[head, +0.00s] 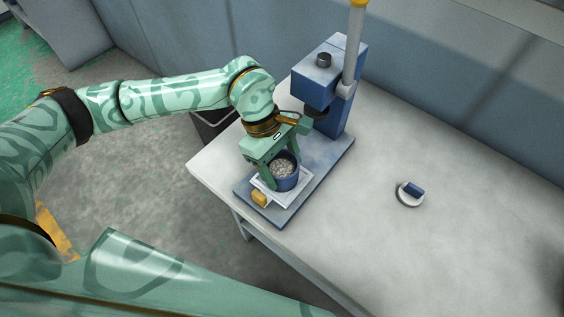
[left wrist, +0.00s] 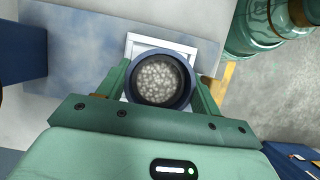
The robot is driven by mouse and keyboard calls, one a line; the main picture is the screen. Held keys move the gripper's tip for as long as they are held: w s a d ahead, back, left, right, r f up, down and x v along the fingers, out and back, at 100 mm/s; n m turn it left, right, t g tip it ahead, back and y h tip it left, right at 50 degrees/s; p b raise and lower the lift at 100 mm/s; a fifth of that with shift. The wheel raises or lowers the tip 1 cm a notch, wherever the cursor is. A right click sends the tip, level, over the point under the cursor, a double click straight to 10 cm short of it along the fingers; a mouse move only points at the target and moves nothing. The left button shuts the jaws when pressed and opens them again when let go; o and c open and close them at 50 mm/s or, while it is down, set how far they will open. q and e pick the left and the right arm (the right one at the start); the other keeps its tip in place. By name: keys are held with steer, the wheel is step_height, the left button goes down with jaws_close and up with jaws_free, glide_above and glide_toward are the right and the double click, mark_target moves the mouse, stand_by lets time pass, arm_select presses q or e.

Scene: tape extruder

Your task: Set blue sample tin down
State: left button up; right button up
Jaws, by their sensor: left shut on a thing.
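The blue sample tin (head: 287,181) is a round, upright tin filled with pale grainy material. My left gripper (head: 274,172) is shut on the tin, with a finger on each side of it. The tin is over the white square tray (head: 256,192) at the front end of the blue machine's base plate. I cannot tell whether its bottom touches the tray. In the left wrist view the tin (left wrist: 160,102) sits between the fingers, with the white tray (left wrist: 136,45) showing behind it. My right gripper is not in view.
The blue press-like machine (head: 330,75) with a grey column stands just behind the gripper on its base plate (head: 328,152). The table (head: 370,240) is otherwise clear.

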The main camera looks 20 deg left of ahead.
arm_select(q)
steer(key=o, duration=1.2)
steer(key=p+v, duration=0.2)
steer(key=v, duration=1)
steer(key=shift+r, duration=0.1)
